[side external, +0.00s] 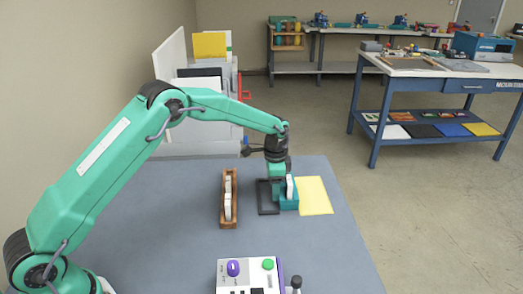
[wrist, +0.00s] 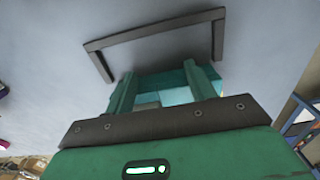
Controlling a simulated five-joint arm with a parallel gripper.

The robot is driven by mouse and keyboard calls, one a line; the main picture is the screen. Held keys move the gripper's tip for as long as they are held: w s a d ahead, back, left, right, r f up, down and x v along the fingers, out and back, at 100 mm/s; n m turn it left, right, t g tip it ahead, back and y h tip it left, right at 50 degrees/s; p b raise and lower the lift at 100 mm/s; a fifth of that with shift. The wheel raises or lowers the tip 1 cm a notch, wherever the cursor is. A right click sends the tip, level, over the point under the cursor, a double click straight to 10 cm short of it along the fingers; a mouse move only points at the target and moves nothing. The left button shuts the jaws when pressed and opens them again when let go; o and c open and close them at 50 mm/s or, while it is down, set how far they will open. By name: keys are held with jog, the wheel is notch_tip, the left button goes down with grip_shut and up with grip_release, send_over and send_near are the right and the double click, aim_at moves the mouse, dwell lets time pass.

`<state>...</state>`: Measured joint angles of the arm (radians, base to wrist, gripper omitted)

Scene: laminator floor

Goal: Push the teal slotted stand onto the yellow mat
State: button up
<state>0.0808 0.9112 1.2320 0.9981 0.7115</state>
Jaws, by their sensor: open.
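The teal slotted stand (side external: 289,203) is on the blue-grey table with a white upright piece in it. Its right side is at the left edge of the yellow mat (side external: 316,194); I cannot tell whether any of it overlaps the mat. My gripper (side external: 277,197) points down at the stand's left side, low near the table. In the wrist view my gripper (wrist: 160,72) has its two green fingers apart, with teal surfaces of the stand (wrist: 168,84) showing between and beyond them. Contact with the stand is unclear. The mat is not distinguishable in the wrist view.
A flat black frame (side external: 265,199) lies left of the stand, by my gripper; it also shows in the wrist view (wrist: 155,34). A brown wooden rack (side external: 229,214) with white pieces stands further left. A control box (side external: 248,276) is at the front. Table right of the mat is narrow.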

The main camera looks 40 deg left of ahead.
aim_at(284, 185)
jog(key=shift+w+d, duration=0.1)
jog(key=shift+d, duration=0.05)
jog(key=shift+w+d, duration=0.75)
jog(key=shift+w+d, duration=0.2)
jog(key=shift+w, duration=0.05)
dwell(0.4)
jog(key=shift+w+d, duration=0.6)
jog(key=shift+d, duration=0.05)
jog(key=shift+w+d, duration=0.2)
dwell(0.4)
jog(key=shift+w+d, duration=0.75)
dwell(0.5)
jog(key=shift+s+a, duration=0.3)
jog(key=shift+a, duration=0.05)
dwell(0.5)
